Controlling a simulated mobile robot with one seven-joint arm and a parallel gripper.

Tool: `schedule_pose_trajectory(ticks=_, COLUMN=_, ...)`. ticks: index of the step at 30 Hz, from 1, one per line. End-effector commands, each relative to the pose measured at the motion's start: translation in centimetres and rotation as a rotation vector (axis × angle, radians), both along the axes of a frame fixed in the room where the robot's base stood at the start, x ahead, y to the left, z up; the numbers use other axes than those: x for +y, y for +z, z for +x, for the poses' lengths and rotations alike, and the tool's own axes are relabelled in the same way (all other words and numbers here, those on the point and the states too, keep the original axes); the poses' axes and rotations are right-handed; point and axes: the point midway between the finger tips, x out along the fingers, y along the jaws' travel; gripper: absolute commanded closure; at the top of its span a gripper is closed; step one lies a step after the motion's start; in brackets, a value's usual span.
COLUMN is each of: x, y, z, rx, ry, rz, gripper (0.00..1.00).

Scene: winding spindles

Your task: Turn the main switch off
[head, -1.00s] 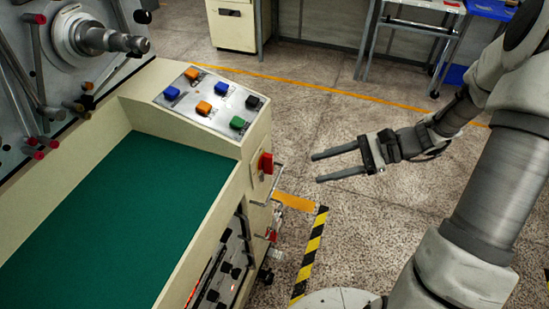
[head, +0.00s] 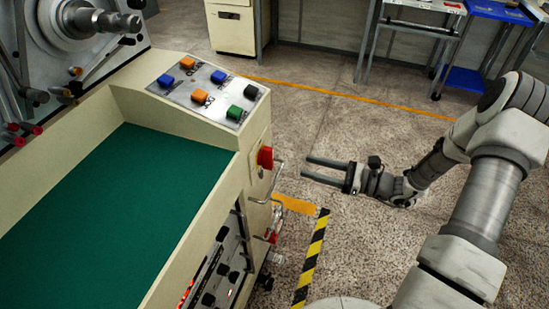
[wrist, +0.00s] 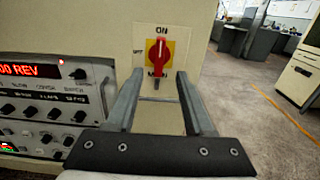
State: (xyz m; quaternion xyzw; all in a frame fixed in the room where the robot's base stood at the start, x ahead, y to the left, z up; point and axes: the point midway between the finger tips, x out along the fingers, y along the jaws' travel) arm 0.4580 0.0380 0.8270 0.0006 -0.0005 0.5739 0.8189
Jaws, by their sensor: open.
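The main switch (head: 265,157) is a red rotary knob on the end face of the cream machine, just below the button panel. In the wrist view the red knob (wrist: 158,52) sits on a yellow plate with its handle upright, pointing to the ON label (wrist: 161,30). An OFF label, partly unclear, is at its left. My gripper (head: 306,169) is open and empty, to the right of the switch and apart from it. In the wrist view the two fingers of my gripper (wrist: 155,75) point towards the switch, one on each side below it.
A sloped panel with several coloured buttons (head: 205,88) tops the machine, beside a green bed (head: 110,205). A metal handle (head: 277,180) juts out near the switch. A control unit with a red display (wrist: 40,70) is at left. Open floor lies right.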

Motion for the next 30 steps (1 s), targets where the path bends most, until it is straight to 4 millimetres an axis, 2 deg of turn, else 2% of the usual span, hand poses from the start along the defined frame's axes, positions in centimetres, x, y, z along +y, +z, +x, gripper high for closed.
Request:
schedule_pose_trajectory(ticks=3, x=2.7, y=-0.1, z=0.9, rx=0.001, ry=0.004, rz=0.001, gripper=0.47)
schedule_pose_trajectory(ticks=9, x=6.6, y=-0.1, z=2.3, rx=-0.001, ry=0.003, rz=-0.001, gripper=0.47)
schedule_pose_trajectory(ticks=15, x=9.3, y=-0.1, z=3.4, rx=-0.001, ry=0.002, rz=-0.001, gripper=0.47)
schedule_pose_trajectory(ticks=21, x=10.3, y=0.0, z=3.7, rx=-0.001, ry=0.000, rz=-0.001, gripper=0.47)
schedule_pose_trajectory(ticks=28, x=10.4, y=0.0, z=3.8, rx=0.000, ry=0.000, rz=-0.001, gripper=0.47)
schedule_pose_trajectory(ticks=29, x=10.4, y=0.0, z=3.8, rx=0.000, ry=0.000, rz=-0.001, gripper=0.49)
schedule_pose_trajectory(ticks=30, x=10.4, y=0.0, z=3.8, rx=0.000, ry=0.000, rz=-0.001, gripper=0.56)
